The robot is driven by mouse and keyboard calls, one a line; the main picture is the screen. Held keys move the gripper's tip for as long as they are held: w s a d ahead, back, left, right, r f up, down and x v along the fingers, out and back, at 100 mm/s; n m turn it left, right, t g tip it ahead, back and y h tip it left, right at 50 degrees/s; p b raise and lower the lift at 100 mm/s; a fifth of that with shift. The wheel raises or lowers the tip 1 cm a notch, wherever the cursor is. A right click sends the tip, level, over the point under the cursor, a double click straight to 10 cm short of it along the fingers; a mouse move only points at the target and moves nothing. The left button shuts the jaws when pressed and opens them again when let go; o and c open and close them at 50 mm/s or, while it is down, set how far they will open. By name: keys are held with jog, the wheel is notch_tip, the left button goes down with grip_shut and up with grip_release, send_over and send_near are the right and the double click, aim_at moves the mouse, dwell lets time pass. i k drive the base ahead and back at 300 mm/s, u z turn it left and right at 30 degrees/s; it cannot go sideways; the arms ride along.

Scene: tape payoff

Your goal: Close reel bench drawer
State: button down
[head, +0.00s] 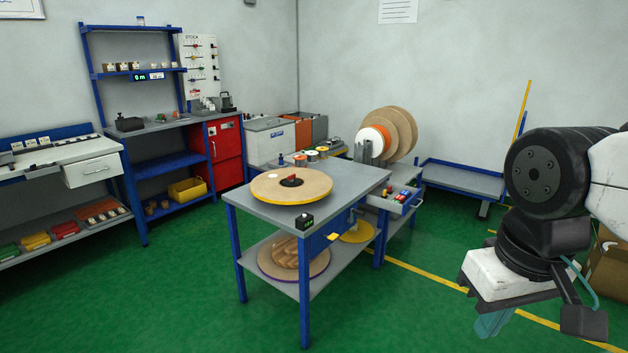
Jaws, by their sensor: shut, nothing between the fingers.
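The reel bench (413,233) stands right of centre, behind the blue-legged table, and carries large upright wooden reels. Its drawer (411,204) is pulled out, with a grey front, a blue handle and small red, blue and other coloured items inside. My gripper (490,324) is at the lower right, pointing down, well to the right of the drawer and nearer to me, touching nothing. Its fingers are together and empty. The far part of the drawer is partly hidden by the table.
The blue-legged table (340,188) with a flat wooden disc (291,184) stands in front and left of the drawer. A low blue-framed cart (462,179) stands behind right. A cardboard box (608,262) is at the right edge. Green floor is clear between drawer and gripper.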

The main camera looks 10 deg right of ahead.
aim_at(374, 198)
jog(key=z, duration=0.35)
jog(key=i, duration=2.55)
jog(key=z, duration=0.1)
